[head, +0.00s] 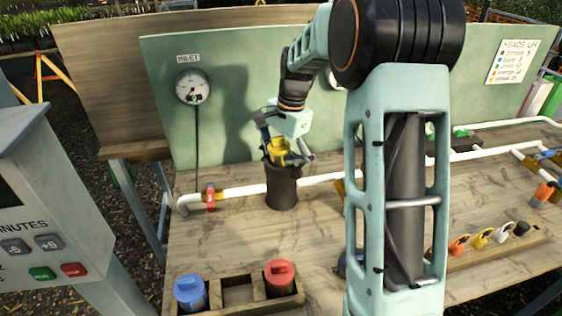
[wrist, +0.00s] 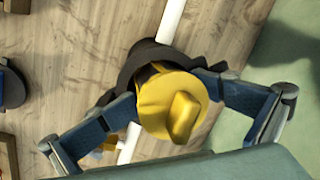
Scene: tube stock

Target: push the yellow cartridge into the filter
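The yellow cartridge (head: 279,151) sits at the top of the dark filter housing (head: 282,190), its lower end inside the mouth and its capped top standing above the rim. In the wrist view the cartridge (wrist: 178,105) shows its round yellow cap and raised grip bar, with part of the dark filter (wrist: 143,58) behind it. My gripper (head: 286,148) reaches down over the filter. How deep the cartridge sits inside is hidden.
White pipe (head: 240,191) runs into the filter from the left, with a red valve (head: 210,198). A wooden tray (head: 238,292) with blue (head: 190,292) and red (head: 279,277) cartridges stands at the front. A green panel with an inlet gauge (head: 193,87) rises behind.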

